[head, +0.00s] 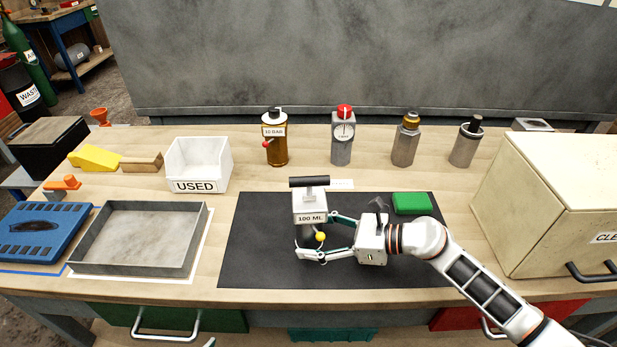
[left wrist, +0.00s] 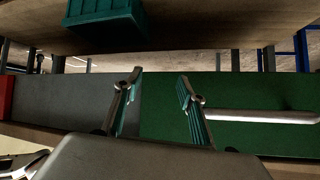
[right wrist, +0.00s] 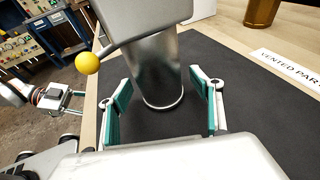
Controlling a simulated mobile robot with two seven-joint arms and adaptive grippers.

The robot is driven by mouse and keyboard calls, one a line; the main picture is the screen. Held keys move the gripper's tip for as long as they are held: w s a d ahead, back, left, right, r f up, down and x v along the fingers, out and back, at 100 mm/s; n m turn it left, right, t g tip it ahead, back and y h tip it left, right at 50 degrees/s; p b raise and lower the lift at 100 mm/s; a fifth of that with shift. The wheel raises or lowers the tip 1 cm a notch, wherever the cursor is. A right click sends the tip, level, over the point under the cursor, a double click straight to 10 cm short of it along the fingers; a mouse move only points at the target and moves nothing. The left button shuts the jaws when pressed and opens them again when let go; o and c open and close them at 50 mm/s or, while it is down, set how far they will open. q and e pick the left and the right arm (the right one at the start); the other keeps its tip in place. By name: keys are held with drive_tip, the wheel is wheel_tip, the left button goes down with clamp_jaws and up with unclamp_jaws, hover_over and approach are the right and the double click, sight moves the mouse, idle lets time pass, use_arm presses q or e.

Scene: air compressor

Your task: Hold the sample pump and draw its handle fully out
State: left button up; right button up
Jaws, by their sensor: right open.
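The sample pump (head: 310,205) stands upright on the black mat (head: 258,240), with a "100 ML" label, a dark T-handle (head: 309,182) on top and a yellow ball (head: 320,236) on a side lever. My right gripper (head: 318,238) is open, its fingers on either side of the pump's lower body. In the right wrist view the pump's metal cylinder (right wrist: 155,75) stands between the open fingers (right wrist: 160,110), with gaps on both sides.
A green block (head: 411,203) lies on the mat to the right. Several bottles and canisters (head: 405,145) stand behind. A white "USED" bin (head: 198,165) and a grey tray (head: 140,238) are at left. A cream cabinet (head: 550,190) blocks the right side.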

drive_tip(key=c, duration=1.1)
drive_tip(key=shift+c, duration=0.2)
